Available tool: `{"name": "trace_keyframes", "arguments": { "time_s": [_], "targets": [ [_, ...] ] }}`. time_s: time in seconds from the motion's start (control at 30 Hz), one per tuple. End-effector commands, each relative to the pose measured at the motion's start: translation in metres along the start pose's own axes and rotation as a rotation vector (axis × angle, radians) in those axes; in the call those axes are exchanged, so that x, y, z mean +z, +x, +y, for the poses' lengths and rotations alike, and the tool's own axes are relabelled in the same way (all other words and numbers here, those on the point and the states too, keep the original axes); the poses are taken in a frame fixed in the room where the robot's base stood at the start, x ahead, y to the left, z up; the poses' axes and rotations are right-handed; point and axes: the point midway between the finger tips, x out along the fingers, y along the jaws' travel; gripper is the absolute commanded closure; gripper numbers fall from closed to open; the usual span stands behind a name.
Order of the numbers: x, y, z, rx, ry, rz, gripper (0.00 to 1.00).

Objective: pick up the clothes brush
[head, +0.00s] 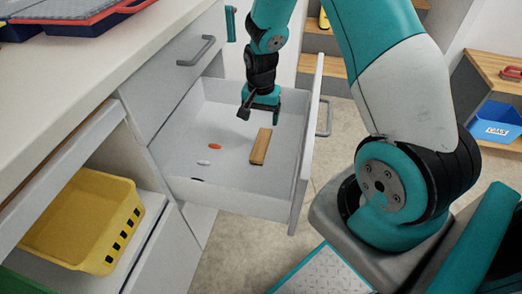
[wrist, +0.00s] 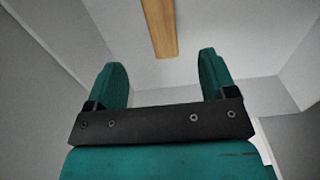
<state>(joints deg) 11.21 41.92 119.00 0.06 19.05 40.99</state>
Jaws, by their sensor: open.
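The clothes brush (head: 261,146) appears as a wooden, light brown bar lying on the floor of the open white drawer (head: 225,178). It also shows in the wrist view (wrist: 160,28), at the top middle, with its far end cut off by the frame. Its bristles cannot be made out. My gripper (head: 262,112) is inside the drawer space, above and behind the brush in the head view. In the wrist view my gripper's two teal fingers (wrist: 164,80) are spread apart with nothing between them. The brush lies beyond the fingertips, roughly in line with the gap.
An orange-red oval item (head: 215,146), a white one (head: 203,162) and a dark one (head: 197,180) lie in the drawer left of the brush. The drawer walls stand close around my gripper. A yellow crate (head: 85,222) sits on a lower shelf at left.

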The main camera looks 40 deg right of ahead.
Motion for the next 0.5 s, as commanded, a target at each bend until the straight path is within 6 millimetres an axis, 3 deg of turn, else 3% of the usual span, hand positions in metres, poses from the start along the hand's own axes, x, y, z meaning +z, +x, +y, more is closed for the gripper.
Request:
{"name": "trace_keyframes", "arguments": {
  "time_s": [0.03, 0.2, 0.5],
  "targets": [
    [0.001, 0.016, 0.0, 0.003, -0.001, -0.004, 0.22],
    [0.001, 0.051, 0.0, 0.002, -0.002, -0.004, 0.22],
    [0.0, 0.073, 0.0, 0.0, -0.003, -0.001, 0.22]
  ]
}}
